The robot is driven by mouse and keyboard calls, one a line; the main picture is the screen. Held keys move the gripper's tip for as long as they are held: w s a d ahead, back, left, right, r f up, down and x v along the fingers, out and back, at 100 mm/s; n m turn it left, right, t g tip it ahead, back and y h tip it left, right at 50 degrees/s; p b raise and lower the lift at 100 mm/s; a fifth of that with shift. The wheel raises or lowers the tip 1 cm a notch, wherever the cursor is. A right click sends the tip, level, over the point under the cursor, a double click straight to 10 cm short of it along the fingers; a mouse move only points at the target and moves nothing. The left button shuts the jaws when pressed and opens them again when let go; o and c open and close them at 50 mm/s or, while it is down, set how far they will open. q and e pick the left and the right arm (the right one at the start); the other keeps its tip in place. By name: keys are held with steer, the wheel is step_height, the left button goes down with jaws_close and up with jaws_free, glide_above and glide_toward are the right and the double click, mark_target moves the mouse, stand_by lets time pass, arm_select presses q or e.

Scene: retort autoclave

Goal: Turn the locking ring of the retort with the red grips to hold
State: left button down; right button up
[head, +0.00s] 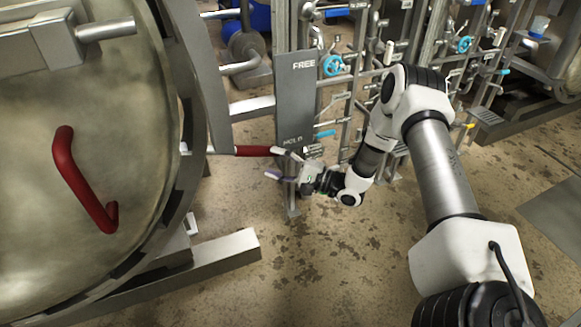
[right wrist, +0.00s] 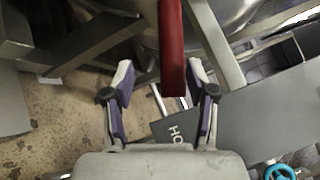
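The retort's round door (head: 100,110) fills the left of the head view, with the grey locking ring (head: 196,165) around its edge. A red grip (head: 252,151) sticks out from the ring to the right, close to the HOLD end of an upright grey plate (head: 297,100) marked FREE at the top. My right gripper (head: 276,162) is open at the free end of this grip. In the right wrist view the red grip (right wrist: 172,50) comes down between the two spread fingers, nearer the right one; contact cannot be told. My left gripper is not in view.
A red fixed-looking handle (head: 82,185) sits on the door's face. Pipes with blue valve wheels (head: 333,65) stand behind the plate. A grey floor beam (head: 225,255) lies below the ring. The floor (head: 330,260) in front is clear.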

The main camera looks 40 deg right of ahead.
steer(key=v, duration=0.6)
steer(key=shift+s, duration=0.1)
